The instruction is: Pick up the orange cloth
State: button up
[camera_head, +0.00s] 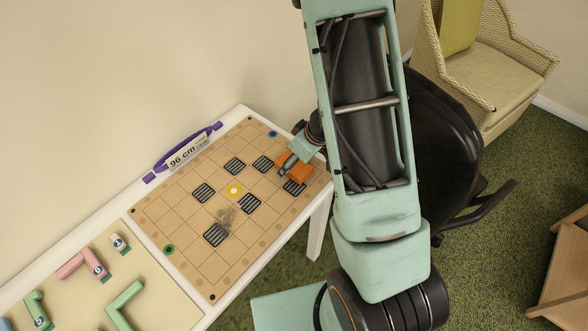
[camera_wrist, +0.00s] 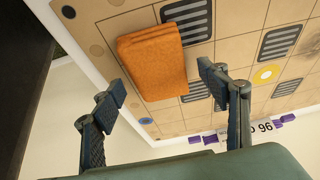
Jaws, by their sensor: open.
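The orange cloth (camera_head: 303,173) is a folded block lying near the right end of the tan gridded board (camera_head: 180,215) in the head view. My gripper (camera_head: 288,163) is at its left side there and hides part of it. In the wrist view the cloth (camera_wrist: 152,62) lies flat on the board, its whole folded top in sight. My gripper (camera_wrist: 162,88) is open and empty, with one finger to the left of the cloth and one to the right. The gap between the fingers is wider than the cloth. I cannot tell the fingertips' height above the board.
The board lies on a white table (camera_head: 318,228) along the wall, with black striped patches and a yellow ring (camera_head: 234,190). A purple-ended 96 cm sign (camera_head: 186,150) stands at its back edge. Coloured blocks (camera_head: 125,300) lie at left. A black chair (camera_head: 440,140) stands close at right.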

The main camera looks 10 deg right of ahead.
jog(key=shift+f, duration=0.25)
dwell(0.6)
jog(key=shift+c, duration=0.4)
jog(key=c, duration=1.2)
jog(key=shift+o, duration=0.2)
jog(key=shift+r, duration=0.1)
